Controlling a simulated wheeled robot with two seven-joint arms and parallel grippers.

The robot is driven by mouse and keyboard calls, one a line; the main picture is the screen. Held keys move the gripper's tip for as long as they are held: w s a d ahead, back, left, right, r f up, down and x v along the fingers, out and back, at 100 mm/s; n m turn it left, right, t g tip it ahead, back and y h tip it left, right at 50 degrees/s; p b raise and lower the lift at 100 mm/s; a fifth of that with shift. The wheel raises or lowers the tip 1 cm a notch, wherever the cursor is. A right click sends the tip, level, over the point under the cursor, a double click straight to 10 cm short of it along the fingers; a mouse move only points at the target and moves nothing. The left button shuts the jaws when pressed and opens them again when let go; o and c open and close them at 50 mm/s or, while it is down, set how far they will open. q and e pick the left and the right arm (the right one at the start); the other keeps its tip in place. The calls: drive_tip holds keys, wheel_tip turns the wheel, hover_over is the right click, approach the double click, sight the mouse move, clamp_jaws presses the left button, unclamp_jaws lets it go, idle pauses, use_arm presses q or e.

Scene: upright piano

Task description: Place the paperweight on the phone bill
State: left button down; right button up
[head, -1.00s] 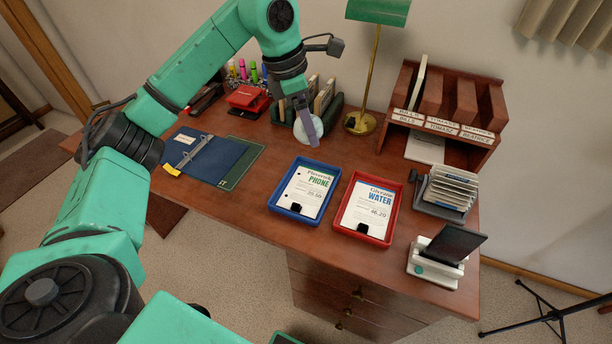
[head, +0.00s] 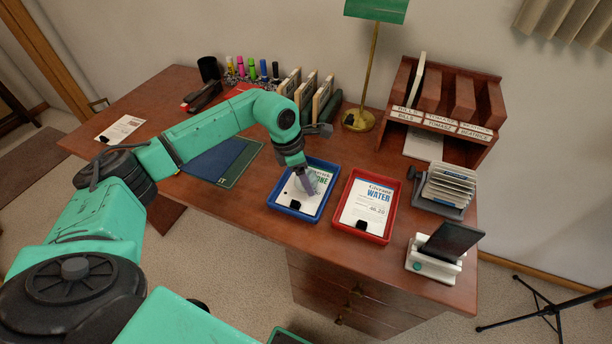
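The phone bill (head: 296,203) is a white sheet with green print and a black clip, lying in a blue tray (head: 277,204) on the desk. My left gripper (head: 308,185) is over the upper part of this sheet and hides some of its print. A pale, glassy round shape shows around its fingertips; this looks like the paperweight (head: 317,180), held between the fingers. It is low over the bill, but I cannot tell whether it touches the paper. My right gripper is not in view.
A red tray (head: 337,219) with the water bill (head: 367,205) stands close on the right. Behind are a brass lamp (head: 368,75) and a wooden letter rack (head: 463,105). A card file (head: 446,190) and a phone on a stand (head: 450,243) are at the right.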

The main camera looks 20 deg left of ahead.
use_arm(q)
unclamp_jaws()
drive_tip(key=shift+r, duration=0.25)
drive_tip(key=v, duration=1.1)
drive_tip(key=shift+r+b, duration=0.35)
drive_tip(key=shift+b, duration=0.1)
drive_tip(key=shift+s, duration=0.1)
